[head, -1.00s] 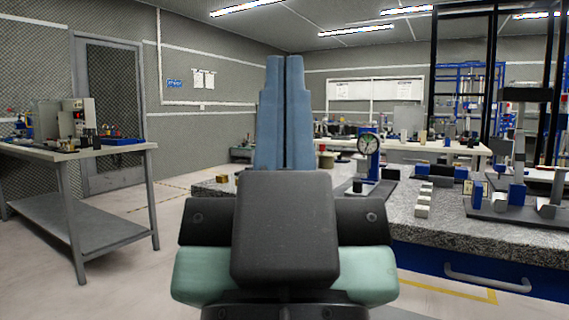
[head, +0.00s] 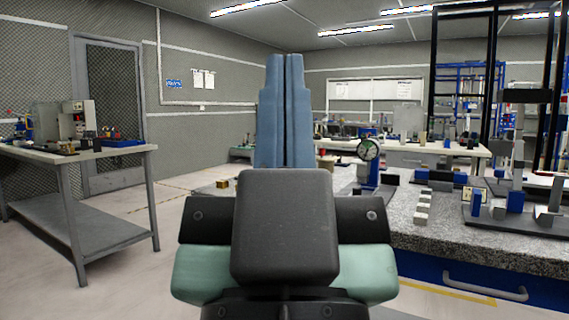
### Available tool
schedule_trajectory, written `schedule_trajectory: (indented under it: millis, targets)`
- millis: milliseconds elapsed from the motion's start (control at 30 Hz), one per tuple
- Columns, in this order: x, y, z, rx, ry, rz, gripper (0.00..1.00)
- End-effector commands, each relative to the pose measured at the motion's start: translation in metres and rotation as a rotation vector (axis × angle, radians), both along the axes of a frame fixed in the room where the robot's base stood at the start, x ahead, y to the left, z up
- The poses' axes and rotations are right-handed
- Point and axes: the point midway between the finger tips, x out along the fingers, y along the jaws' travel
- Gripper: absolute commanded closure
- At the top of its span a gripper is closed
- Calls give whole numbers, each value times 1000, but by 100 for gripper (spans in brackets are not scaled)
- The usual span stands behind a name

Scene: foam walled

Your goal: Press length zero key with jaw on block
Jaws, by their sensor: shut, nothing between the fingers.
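My gripper (head: 285,58) points up and away in the middle of the head view, its two blue fingers together with nothing between them. It is well apart from the instruments on the granite table (head: 425,240) at the right. An upright grey column instrument (head: 519,150) with blue parts stands there on a dark base, perhaps the length gauge. I cannot make out a zero key or tell whether a jaw rests on a block. My gripper and wrist hide part of the table.
A dial gauge on a blue stand (head: 368,150) and a row of small pale blocks (head: 423,207) are on the granite. A small brass block (head: 222,184) is near its left end. A workbench (head: 90,155) stands left, with open floor (head: 140,270) between.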

Motion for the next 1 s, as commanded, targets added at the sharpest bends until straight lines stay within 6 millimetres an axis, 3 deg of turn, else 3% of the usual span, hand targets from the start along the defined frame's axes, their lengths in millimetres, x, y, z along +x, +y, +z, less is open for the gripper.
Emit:
schedule_trajectory:
  millis: [33, 1000]
  targets:
    - [0, 0, 23, 0, -1, 0, 100]
    - [0, 1, 356, -1, -1, 2, 100]
